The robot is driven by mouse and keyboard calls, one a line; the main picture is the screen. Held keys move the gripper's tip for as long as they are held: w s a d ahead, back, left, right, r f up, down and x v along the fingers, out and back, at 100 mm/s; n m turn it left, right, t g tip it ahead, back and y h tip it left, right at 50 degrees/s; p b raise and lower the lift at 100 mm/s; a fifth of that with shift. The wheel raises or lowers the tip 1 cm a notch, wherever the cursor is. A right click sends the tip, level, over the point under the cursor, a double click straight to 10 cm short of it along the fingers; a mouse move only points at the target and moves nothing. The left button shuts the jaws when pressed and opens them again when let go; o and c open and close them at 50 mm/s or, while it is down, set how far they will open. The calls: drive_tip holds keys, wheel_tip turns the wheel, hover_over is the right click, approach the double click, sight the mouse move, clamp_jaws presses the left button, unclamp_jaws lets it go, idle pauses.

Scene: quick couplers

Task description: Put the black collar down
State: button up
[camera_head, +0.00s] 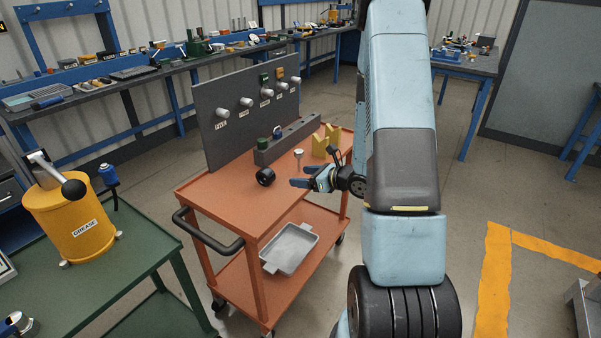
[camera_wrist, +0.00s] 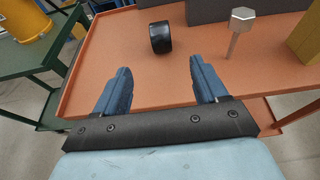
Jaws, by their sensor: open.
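The black collar (camera_head: 265,176) lies on its side on the orange cart's top, towards the left of the clear part. It also shows in the wrist view (camera_wrist: 161,38), ahead of my fingers and apart from them. My gripper (camera_head: 300,177) is open and empty, to the right of the collar in the head view. Its two blue fingers show in the wrist view (camera_wrist: 157,88) with a wide gap and bare cart top between them.
The orange cart (camera_head: 222,192) carries a grey panel (camera_head: 225,95) with several pegs, a grey block (camera_head: 290,140), a yellow V-shaped block (camera_head: 320,147) and a silver bolt-like piece (camera_wrist: 241,22). A grey tray (camera_head: 290,249) sits on the lower shelf. A green table (camera_head: 110,275) with a yellow grease drum (camera_head: 80,220) stands left.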

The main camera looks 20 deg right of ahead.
drive_tip(key=s+a+r+n+g+y, duration=0.1)
drive_tip(key=s+a+r+n+g, duration=0.3)
drive_tip(key=s+a+r+n, duration=0.35)
drive_tip(key=s+a+r+n+g+y, duration=0.1)
drive_tip(key=s+a+r+n+g, duration=0.45)
drive_tip(key=r+n, duration=0.35)
drive_tip(key=s+d+r+n+t+h, duration=0.2)
drive_tip(key=s+d+r+n+h, duration=0.1)
drive_tip(key=s+r+n+h, duration=0.2)
drive_tip(key=s+d+r+n+t+h, duration=0.1)
drive_tip(key=s+d+r+n+h, duration=0.3)
drive_tip(key=s+r+n, duration=0.3)
drive_tip(key=s+r+h, duration=0.1)
drive_tip(key=s, duration=0.2)
drive_tip(key=shift+s+d+t, duration=0.15)
drive_tip(key=shift+t, duration=0.2)
